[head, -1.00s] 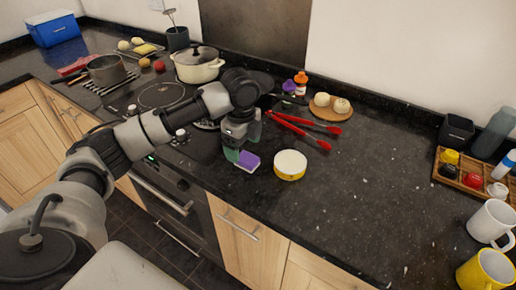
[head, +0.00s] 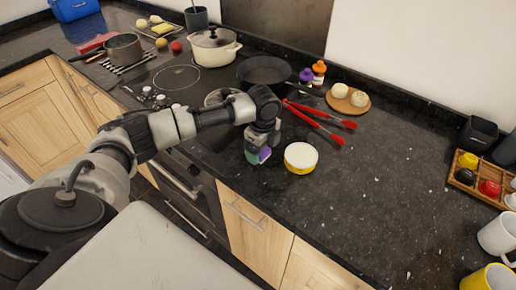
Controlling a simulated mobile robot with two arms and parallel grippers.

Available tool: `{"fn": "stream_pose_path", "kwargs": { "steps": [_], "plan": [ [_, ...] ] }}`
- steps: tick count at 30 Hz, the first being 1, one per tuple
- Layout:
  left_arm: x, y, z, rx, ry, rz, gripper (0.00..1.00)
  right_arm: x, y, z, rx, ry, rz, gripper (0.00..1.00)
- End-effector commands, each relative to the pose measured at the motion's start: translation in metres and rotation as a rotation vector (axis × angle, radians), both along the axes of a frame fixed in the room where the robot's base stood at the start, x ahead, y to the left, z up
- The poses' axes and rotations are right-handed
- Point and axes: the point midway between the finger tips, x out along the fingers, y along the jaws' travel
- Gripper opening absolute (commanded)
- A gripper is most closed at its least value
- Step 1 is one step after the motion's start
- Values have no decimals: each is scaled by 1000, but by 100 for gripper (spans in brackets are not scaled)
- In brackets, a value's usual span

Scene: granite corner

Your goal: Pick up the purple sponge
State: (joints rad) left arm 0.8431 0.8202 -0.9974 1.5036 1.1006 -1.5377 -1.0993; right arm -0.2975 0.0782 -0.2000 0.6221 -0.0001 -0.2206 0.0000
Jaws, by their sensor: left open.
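The purple sponge (head: 265,154) lies on the dark granite counter (head: 376,184) near its front edge, left of a round white-and-yellow tub. My left gripper (head: 257,155) points down over the sponge, with its greenish fingers open at the sponge's left side. The fingers hide part of the sponge, and I cannot tell whether they touch it. My right gripper is not in view.
The tub (head: 300,156) stands close on the right. Red tongs (head: 318,122) lie just behind, with a black frying pan (head: 264,71) farther back. A wooden rack (head: 466,181) and mugs (head: 497,234) stand at the right. The counter's middle right is clear.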

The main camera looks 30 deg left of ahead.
Motion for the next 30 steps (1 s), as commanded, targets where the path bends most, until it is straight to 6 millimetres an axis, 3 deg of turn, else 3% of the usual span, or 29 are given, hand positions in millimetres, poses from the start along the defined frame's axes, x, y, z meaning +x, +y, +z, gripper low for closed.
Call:
{"fn": "stream_pose_path", "kwargs": {
  "steps": [4, 11, 21, 30],
  "plan": [
    [0, 0, -11, 0, 0, 0, 83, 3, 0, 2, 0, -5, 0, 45],
    [0, 0, -13, 0, -1, -1, 81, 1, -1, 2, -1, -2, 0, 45],
    [0, 0, -12, 0, -1, 0, 30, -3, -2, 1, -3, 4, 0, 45],
    [0, 0, -10, 0, -2, 0, 26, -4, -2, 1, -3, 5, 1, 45]
  ]
}}
